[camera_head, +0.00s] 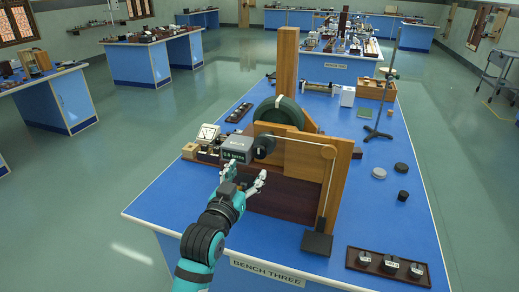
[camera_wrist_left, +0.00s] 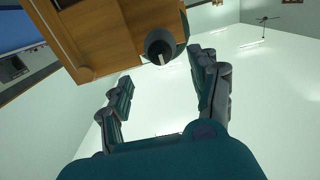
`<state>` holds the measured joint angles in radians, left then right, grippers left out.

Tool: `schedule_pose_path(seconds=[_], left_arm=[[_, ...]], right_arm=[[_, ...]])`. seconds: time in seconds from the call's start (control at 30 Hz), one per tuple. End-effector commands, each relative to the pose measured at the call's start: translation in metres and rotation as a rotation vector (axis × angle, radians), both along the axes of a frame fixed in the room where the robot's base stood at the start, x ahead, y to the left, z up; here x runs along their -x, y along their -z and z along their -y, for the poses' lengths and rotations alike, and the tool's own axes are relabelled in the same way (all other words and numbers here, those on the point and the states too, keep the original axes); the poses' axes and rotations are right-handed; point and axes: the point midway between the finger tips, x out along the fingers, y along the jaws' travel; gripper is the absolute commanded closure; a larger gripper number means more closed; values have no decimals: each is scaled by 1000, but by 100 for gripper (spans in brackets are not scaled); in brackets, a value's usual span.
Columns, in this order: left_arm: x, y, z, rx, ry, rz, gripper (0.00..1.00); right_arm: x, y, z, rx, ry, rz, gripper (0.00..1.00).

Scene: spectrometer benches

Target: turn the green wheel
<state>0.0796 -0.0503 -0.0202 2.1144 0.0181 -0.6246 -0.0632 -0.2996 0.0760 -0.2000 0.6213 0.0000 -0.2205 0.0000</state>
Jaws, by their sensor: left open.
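The green wheel (camera_head: 279,113) is a large dark green disc. It stands upright in a wooden frame on the blue bench, with a pale mark on its rim and its lower part hidden by the frame. My left gripper (camera_head: 246,174) is open and empty, low in front of the apparatus, on the near side of the wheel and apart from it. In the left wrist view its two fingers (camera_wrist_left: 162,70) are spread wide. A dark round knob (camera_wrist_left: 160,46) on a wooden panel (camera_wrist_left: 110,35) shows beyond and between them.
A wooden post (camera_head: 286,60) rises behind the wheel. A rod stand (camera_head: 384,100), dark discs (camera_head: 403,195) and a tray of weights (camera_head: 388,265) are on the bench's right, with bare blue top between.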

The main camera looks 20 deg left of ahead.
Motion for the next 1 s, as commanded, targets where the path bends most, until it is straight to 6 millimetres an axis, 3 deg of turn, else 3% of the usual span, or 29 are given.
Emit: schedule_pose_path(seconds=[0.2, 0.43, 0.63, 0.93, 1.0], left_arm=[[-49, -3, 2, 0, 0, -1, 38], [-87, -2, 3, 0, -1, 0, 38], [-102, 0, 3, 0, 0, 0, 38], [-103, 1, 3, 0, 0, 0, 38], [-103, 1, 3, 0, 0, 0, 47]], right_arm=[[2, -14, 5, 6, -2, -3, 60], [2, -21, 6, 7, -2, -4, 60], [2, -23, 6, 7, -2, -3, 60], [2, -23, 5, 6, -2, -3, 60], [2, -23, 4, 5, -2, -2, 60]])
